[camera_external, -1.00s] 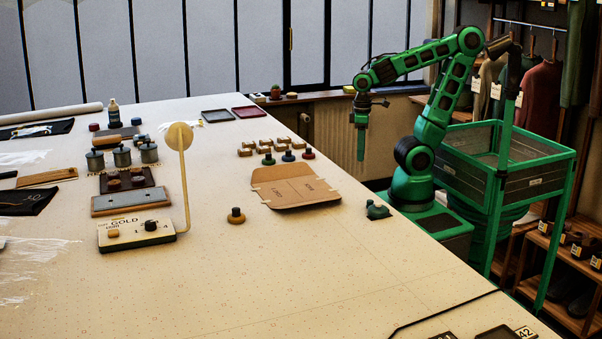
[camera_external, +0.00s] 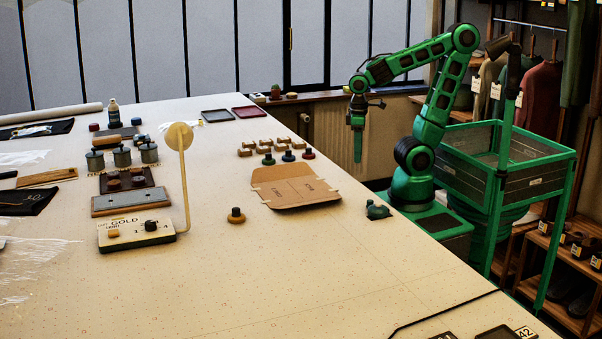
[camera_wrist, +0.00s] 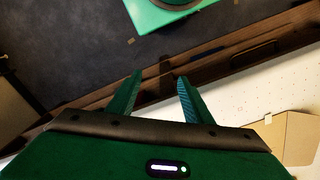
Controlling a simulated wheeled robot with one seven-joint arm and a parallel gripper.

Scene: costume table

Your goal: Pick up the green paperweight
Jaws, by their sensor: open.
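A small knob-topped green paperweight (camera_external: 268,160) stands on the table at the left end of a short row. A blue one (camera_external: 288,156) and a red one (camera_external: 308,154) stand beside it. My gripper (camera_external: 358,161) hangs pointing down beyond the table's right edge, well to the right of the green paperweight and apart from it. In the wrist view my gripper (camera_wrist: 160,78) has its two fingers spread with nothing between them. The green paperweight does not show in the wrist view.
A brown card folder (camera_external: 298,192) lies in front of the row, and several small tan blocks (camera_external: 262,146) lie behind it. A yellow knobbed piece (camera_external: 236,216) and a teal object (camera_external: 377,210) stand nearer. The table's front middle is clear.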

